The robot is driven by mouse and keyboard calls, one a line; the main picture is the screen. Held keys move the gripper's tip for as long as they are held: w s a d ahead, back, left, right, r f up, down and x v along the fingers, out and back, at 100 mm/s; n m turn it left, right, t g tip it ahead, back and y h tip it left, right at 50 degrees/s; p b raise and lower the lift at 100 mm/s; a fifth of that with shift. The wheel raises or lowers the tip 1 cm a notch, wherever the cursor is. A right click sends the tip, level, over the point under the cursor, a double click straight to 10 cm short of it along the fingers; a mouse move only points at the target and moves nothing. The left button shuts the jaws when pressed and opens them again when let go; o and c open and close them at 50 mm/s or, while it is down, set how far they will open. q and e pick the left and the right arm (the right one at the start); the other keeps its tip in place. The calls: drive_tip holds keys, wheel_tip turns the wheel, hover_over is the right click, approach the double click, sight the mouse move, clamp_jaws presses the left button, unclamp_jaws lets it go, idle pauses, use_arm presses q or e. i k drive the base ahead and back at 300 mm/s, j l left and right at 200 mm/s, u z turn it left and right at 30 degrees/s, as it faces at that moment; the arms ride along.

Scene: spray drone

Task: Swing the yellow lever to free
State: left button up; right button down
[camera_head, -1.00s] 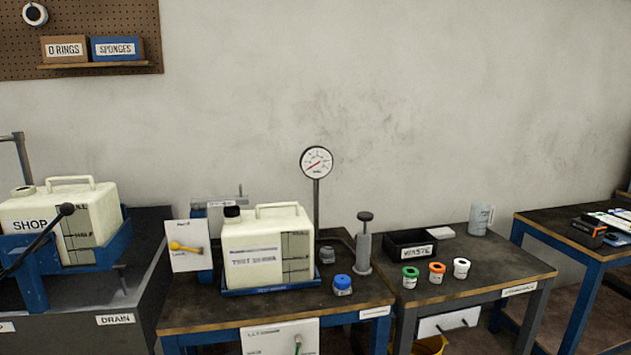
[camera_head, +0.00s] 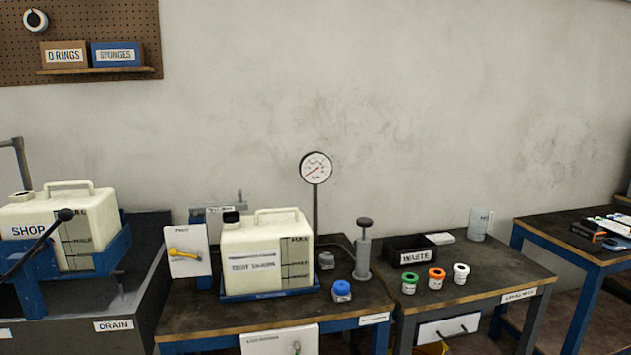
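The yellow lever (camera_head: 185,254) is mounted on a white panel (camera_head: 188,265) at the left end of the middle bench. Its rounder end is on the left and its arm points right, close to level. The small lettering on the panel is too blurred to read well. The panel stands just left of a white tank (camera_head: 268,255) with a black cap, which sits in a blue tray. Neither of my grippers is in view.
A SHOP tank (camera_head: 75,232) sits in a blue cradle left, with a dark rod before it. A gauge (camera_head: 316,168) on a post, a grey pump (camera_head: 363,255) and a blue-capped jar (camera_head: 341,291) stand right of the white tank. A WASTE bin (camera_head: 410,250) is farther right.

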sight(172, 251)
drive_tip(key=i+j+u, duration=0.1)
drive_tip(key=i+j, duration=0.25)
drive_tip(key=j, duration=0.25)
drive_tip(key=i+j+u, duration=0.1)
drive_tip(key=i+j, duration=0.25)
drive_tip(key=j, duration=0.25)
drive_tip(key=i+j, duration=0.35)
drive_tip(key=j, duration=0.2)
drive_tip(key=i+j+u, duration=0.15)
drive_tip(key=i+j, duration=0.25)
drive_tip(key=j, duration=0.15)
